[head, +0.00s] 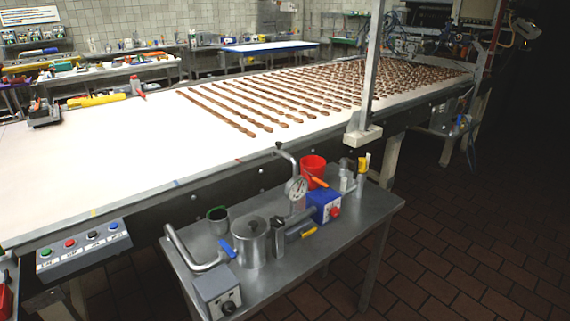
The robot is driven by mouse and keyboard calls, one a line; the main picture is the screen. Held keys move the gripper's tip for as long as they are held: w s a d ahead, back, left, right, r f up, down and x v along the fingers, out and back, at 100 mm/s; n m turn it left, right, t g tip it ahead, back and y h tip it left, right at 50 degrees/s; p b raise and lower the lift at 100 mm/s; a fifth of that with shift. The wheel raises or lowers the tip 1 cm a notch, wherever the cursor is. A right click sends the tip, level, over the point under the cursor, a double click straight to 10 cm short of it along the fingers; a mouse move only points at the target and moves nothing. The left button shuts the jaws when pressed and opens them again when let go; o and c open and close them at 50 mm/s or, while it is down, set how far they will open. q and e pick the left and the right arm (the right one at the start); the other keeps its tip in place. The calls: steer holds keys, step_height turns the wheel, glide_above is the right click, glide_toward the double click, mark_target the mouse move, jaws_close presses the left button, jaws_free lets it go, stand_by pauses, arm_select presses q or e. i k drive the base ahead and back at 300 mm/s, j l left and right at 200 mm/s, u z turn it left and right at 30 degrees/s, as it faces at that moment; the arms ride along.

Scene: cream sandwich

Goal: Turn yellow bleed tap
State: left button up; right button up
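A steel cart (345,240) in front of the conveyor carries a pump-like assembly. A small flat yellow piece (308,232) sits low beside the blue box (324,206) on the assembly. An upright yellow-topped part (361,166) stands near the cart's back right corner. I cannot tell which of these two is the bleed tap. A round pressure gauge (296,187) stands behind a steel pot (250,243). Neither of my grippers shows in this view.
The cart also holds a red bucket (313,170), a blue-handled pipe valve (227,248) and a grey control box (217,291). A button panel (84,249) hangs on the conveyor (120,165). A post (372,75) rises behind the cart. The tiled floor (470,250) at right is clear.

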mark_target(304, 234)
steer(key=u, duration=0.35)
steer(key=l+u, duration=0.3)
steer(key=u, duration=0.2)
steer(key=i+l+u, duration=0.1)
steer(key=l+u, duration=0.2)
steer(key=u, duration=0.2)
steer(key=l+u, duration=0.3)
steer(key=u, duration=0.2)
steer(key=k+l+u, duration=0.1)
steer(key=l+u, duration=0.15)
steer(key=u, duration=0.25)
